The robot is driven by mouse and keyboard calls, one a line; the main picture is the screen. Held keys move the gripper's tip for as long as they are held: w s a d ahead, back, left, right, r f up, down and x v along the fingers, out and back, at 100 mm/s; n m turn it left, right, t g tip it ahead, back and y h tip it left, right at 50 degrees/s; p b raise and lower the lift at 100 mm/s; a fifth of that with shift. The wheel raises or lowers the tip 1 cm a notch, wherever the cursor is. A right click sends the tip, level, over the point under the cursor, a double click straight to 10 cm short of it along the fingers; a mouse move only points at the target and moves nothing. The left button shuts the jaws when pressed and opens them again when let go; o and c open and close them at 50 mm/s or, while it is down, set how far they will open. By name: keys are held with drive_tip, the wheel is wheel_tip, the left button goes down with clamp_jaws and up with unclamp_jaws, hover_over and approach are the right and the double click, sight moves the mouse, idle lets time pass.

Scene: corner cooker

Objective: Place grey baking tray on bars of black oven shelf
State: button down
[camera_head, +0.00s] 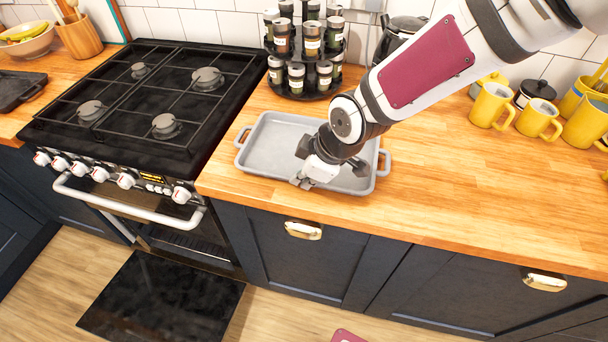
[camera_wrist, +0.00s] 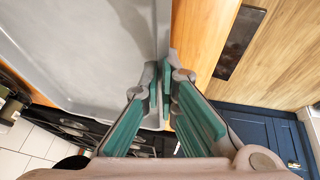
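The grey baking tray (camera_head: 270,137) lies flat on the wooden worktop, right of the cooker. It has raised walls and a handle at each end. My gripper (camera_head: 306,180) is low at its front rim, right of the middle. The oven (camera_head: 190,248) is below the hob at left. The black oven shelf is not clearly seen.
A white oven handle (camera_head: 130,206) sticks out below the knobs. A dark flat panel (camera_head: 160,295) is low over the floor. A spice rack (camera_head: 305,50) stands close behind the tray. Yellow mugs (camera_head: 492,104) are at the right back. The worktop right of the tray is clear.

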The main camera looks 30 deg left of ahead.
drive_tip(key=c, duration=1.8)
unclamp_jaws()
drive_tip(key=shift+f, duration=0.1)
drive_tip(key=shift+r, duration=0.25)
drive_tip(key=p+v, duration=0.2)
drive_tip(key=v, duration=1)
drive_tip(key=shift+p, duration=0.3)
